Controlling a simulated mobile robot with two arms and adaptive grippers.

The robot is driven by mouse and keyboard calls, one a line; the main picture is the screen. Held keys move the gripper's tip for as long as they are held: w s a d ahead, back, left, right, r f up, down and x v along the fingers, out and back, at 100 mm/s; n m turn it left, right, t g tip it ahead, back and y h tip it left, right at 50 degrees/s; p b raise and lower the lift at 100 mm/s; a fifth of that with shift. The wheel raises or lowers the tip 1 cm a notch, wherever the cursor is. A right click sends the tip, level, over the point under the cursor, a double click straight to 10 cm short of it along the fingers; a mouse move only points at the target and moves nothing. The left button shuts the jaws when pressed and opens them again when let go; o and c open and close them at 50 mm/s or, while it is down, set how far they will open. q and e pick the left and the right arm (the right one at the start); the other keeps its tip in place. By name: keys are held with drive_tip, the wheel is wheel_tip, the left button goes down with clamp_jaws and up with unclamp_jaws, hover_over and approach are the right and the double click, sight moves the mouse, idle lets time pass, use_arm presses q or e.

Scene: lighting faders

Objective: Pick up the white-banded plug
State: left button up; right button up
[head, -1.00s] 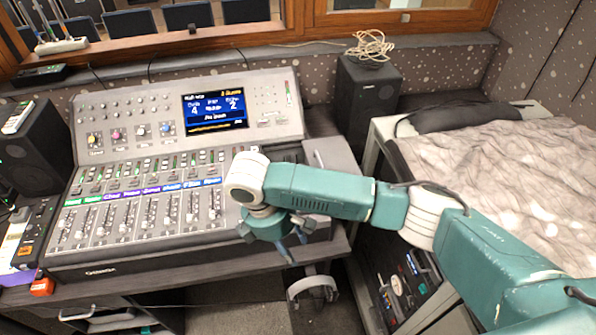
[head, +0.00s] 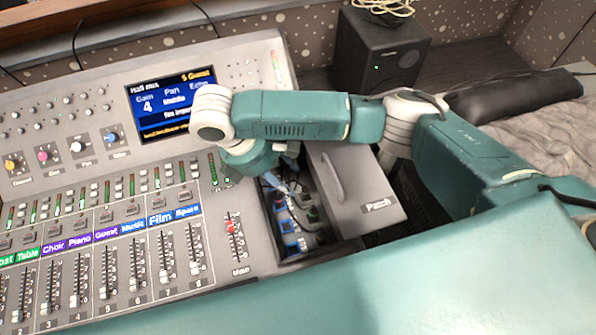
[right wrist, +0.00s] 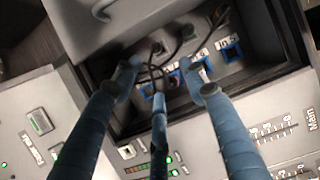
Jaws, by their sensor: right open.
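The open patch compartment (head: 283,258) sits at the right end of the mixing console, with blue sockets, dark plugs and cables inside. I cannot single out the white-banded plug; plugs and cables crowd together there, and my fingers partly cover them. My right gripper (head: 285,188) is over the compartment's far end. In the right wrist view the fingers of my right gripper (right wrist: 160,84) are spread and empty, pointing into the compartment, with dark cables (right wrist: 180,48) beyond the tips. I cannot tell whether the fingertips touch anything. My left gripper is out of view.
A grey cover marked Patch (head: 355,185) with a handle stands right of the compartment. The mixing console (head: 100,190) has faders, knobs and a lit screen (head: 165,100). A black speaker (head: 380,50) stands behind. The compartment's rim is close around my fingers.

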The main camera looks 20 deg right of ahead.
sight(304, 189)
drive_tip(key=x, duration=0.3)
drive_tip(key=d+x, duration=0.1)
drive_tip(key=x, duration=0.2)
drive_tip(key=p+x, duration=0.1)
drive_tip(key=x, duration=0.2)
drive_tip(key=shift+w+d, duration=0.1)
drive_tip(key=shift+d, duration=0.2)
drive_tip(key=shift+d+f, duration=0.15)
drive_tip(key=shift+f, duration=0.3)
drive_tip(key=c, duration=0.9)
clamp_jaws()
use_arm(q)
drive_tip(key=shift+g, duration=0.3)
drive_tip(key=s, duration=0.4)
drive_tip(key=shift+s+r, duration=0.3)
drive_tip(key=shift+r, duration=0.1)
